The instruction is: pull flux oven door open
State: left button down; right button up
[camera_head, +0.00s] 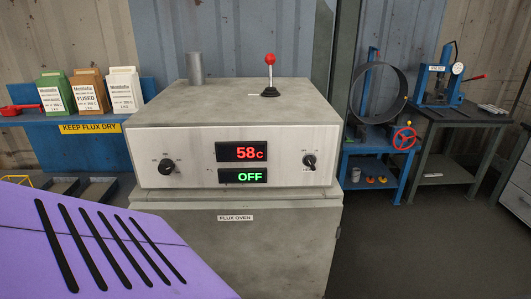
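The flux oven (235,150) stands in the middle of the view, a grey metal cabinet. Its upper panel has a red "58c" display, a green "OFF" display and two black knobs. Below the panel is the door (270,250), labelled "FLUX OVEN"; it looks shut, and its lower part is cut off by the frame. No door handle shows. A lever with a red ball (270,75) stands upright on the oven's top, beside a grey cylinder (195,68). Neither gripper is in view.
A purple slotted panel (110,245) covers the lower left and hides part of the oven's front. A blue shelf (85,140) with flux boxes stands left. A blue stand with a pipe ring (380,95) and a dark workbench (450,125) stand right. Floor at lower right is clear.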

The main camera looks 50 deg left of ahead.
aim_at(261, 249)
jog(key=j+u, duration=0.15)
jog(key=u, duration=1.6)
